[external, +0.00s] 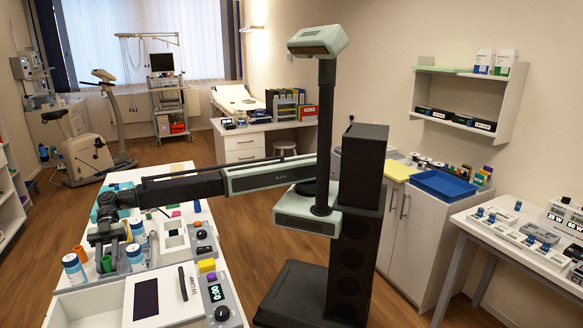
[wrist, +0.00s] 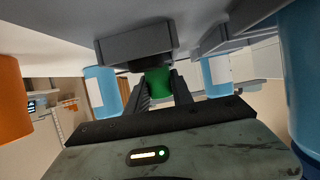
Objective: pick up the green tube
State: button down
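The green tube (external: 107,264) stands on the white table at the left, just below my gripper (external: 105,243) in the external view. In the wrist view the green tube (wrist: 158,83) shows between the ends of my two dark fingers (wrist: 160,90). The fingers are apart, one on each side of the tube. I see no clear contact, and the fingertips are partly hidden in the external view.
An orange tube (external: 80,254) stands to the left. Blue-and-white cans stand close by, at the front left (external: 73,268), right (external: 135,257) and back right (external: 137,229). A white tray (external: 85,307) and a device with a dark screen (external: 146,298) lie in front.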

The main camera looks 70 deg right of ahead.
jog(key=shift+r, duration=0.1)
notch_tip(320, 180, up, 10)
jog(key=p, duration=1)
